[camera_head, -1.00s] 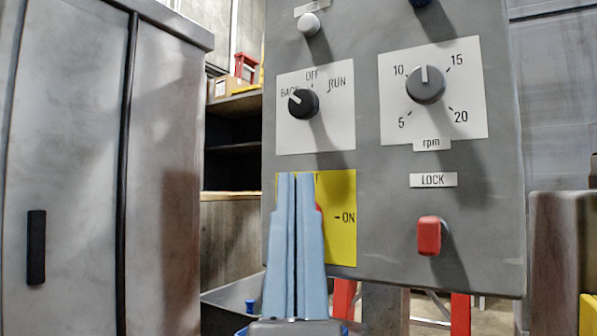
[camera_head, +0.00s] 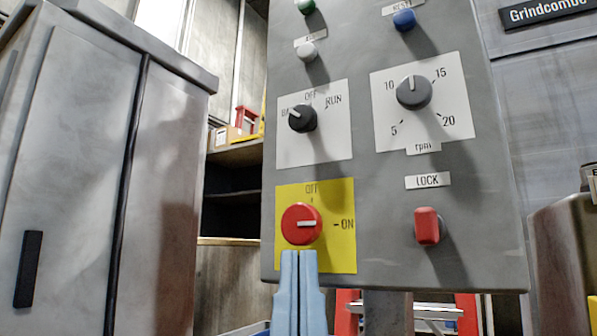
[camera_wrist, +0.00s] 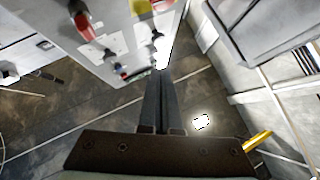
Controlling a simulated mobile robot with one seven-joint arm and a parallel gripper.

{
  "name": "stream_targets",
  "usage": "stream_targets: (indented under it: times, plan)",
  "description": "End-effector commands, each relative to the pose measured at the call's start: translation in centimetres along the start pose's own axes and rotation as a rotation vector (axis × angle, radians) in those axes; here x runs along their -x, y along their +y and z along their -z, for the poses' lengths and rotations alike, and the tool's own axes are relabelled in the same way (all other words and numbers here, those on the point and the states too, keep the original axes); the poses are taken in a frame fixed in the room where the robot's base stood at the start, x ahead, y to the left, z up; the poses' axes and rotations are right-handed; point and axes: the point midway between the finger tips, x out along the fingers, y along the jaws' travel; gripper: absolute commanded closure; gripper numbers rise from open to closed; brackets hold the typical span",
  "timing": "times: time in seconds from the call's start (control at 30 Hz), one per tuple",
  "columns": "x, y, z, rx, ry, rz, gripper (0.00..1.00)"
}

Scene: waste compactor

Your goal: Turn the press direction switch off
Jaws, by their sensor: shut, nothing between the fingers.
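The black rotary switch (camera_head: 302,118) marked BACK, OFF and RUN sits on a white plate (camera_head: 329,150) on the grey control panel. Its white mark points up-left toward BACK. My gripper (camera_head: 299,252) is shut and empty, its blue-grey fingers pointing up below the red knob in the head view. The black switch is higher up, with the red knob between them in the picture. The wrist view shows my closed fingers (camera_wrist: 163,75) with the panel beside them at the upper left; I cannot tell which knob is which there.
A red knob (camera_head: 301,224) on a yellow OFF/ON plate (camera_head: 343,250) points to ON. An rpm dial (camera_head: 414,92) and a red LOCK switch (camera_head: 427,226) are at right. White (camera_head: 306,52), green (camera_head: 306,5) and blue (camera_head: 404,19) buttons are above. A grey cabinet (camera_head: 70,180) stands left.

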Motion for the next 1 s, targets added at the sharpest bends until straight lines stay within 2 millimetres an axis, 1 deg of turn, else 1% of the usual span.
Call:
stream_targets:
  times: [0.03, 0.17, 0.2, 0.27, 0.3, 0.43, 0.47, 0.7, 1.0]
  plan:
    - [0.0, 0.0, 0.0, 0.000, 0.000, 0.000, 0.93]
    - [-1.0, -0.2, 0.1, 0.026, -0.022, -0.003, 0.69]
    - [-1.6, -0.3, 0.1, 0.046, -0.038, -0.005, 0.62]
    - [-2.7, -0.5, 0.1, 0.091, -0.071, -0.010, 0.51]
    - [-3.5, -0.6, 0.0, 0.129, -0.097, -0.013, 0.44]
    - [-6.2, -1.2, -0.6, 0.277, -0.199, -0.015, 0.21]
    - [-6.7, -1.4, -0.8, 0.313, -0.223, -0.014, 0.19]
    - [-10.0, -2.5, -2.0, 0.603, -0.407, 0.021, 0.19]
    - [-12.9, -3.9, -2.2, 0.977, -0.612, 0.121, 0.19]
